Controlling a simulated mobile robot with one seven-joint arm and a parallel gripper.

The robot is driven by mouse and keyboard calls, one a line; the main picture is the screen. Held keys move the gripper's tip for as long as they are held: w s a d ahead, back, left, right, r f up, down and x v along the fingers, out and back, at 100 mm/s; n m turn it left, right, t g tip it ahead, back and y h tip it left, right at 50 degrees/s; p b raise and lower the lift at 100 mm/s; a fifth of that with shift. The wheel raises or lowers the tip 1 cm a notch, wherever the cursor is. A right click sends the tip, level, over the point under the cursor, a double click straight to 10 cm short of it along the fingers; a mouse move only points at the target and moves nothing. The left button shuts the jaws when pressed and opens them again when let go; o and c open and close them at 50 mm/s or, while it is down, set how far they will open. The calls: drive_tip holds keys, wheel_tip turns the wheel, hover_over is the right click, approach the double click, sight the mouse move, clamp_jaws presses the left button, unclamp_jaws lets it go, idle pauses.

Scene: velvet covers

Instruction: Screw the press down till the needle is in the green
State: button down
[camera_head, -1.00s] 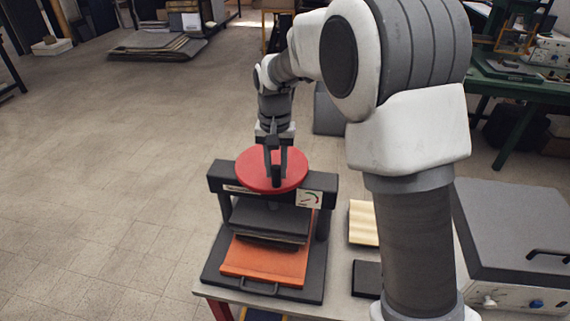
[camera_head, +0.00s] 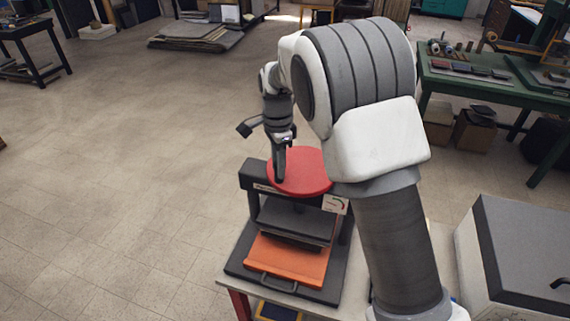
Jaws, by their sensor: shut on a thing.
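The press (camera_head: 255,179) is a dark frame on a bench, with a red round handwheel (camera_head: 308,172) on top. My gripper (camera_head: 280,176) points down at the left part of the wheel and is shut on the wheel's dark handle, mostly hidden between the fingers. A small white gauge (camera_head: 335,204) with a green arc sits at the right of the crossbar. Its needle is too small to read surely, but seems left of the green. A dark platen (camera_head: 292,219) hangs above an orange sheet or board (camera_head: 288,258). A dark stack shows beneath the platen.
A grey-lidded white box (camera_head: 520,240) stands at the right. A green workbench (camera_head: 480,88) with tools is behind it. My arm covers the bench right of the press. The floor to the left is open.

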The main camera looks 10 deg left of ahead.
drive_tip(key=shift+w+a+r+m, duration=0.15)
drive_tip(key=shift+w+a+m, duration=0.25)
drive_tip(key=shift+m, duration=0.2)
drive_tip(key=shift+w+a+p, duration=0.2)
drive_tip(key=shift+w+p, duration=0.1)
drive_tip(key=shift+p, duration=0.15)
drive_tip(key=shift+w, duration=0.2)
drive_tip(key=c, duration=0.7)
unclamp_jaws()
drive_tip(key=shift+o, duration=0.2)
wheel_tip(320, 180, up, 17)
drive_tip(key=shift+r, duration=0.15)
drive_tip(key=shift+s, duration=0.1)
